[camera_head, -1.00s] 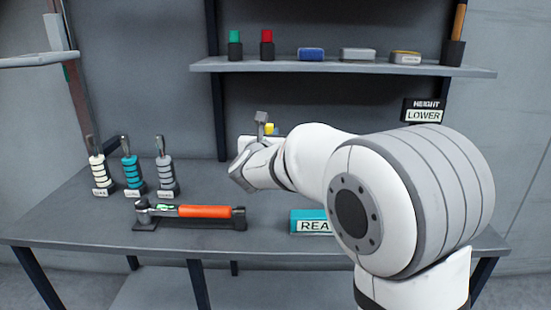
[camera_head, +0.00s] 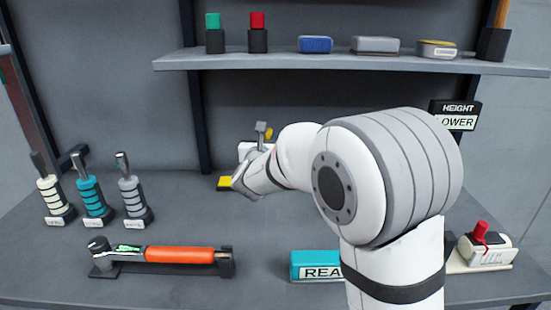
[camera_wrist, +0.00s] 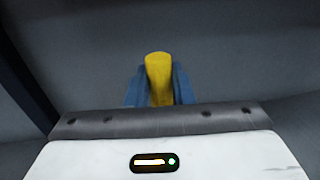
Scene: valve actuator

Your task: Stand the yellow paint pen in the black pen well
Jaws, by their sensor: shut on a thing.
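The yellow paint pen (camera_wrist: 158,66) stands between the two blue fingers of my gripper (camera_wrist: 159,88) in the wrist view, and the gripper is shut on it. On the shelf are black holders with a green piece (camera_head: 214,41) and a red piece (camera_head: 258,41), and a dark cup (camera_head: 493,45) with an orange-brown stick. I cannot tell which of these, if any, is the pen well.
The shelf (camera_head: 330,62) also bears a blue block, a grey block and a yellow-topped tin. Bare bench lies mid-left.

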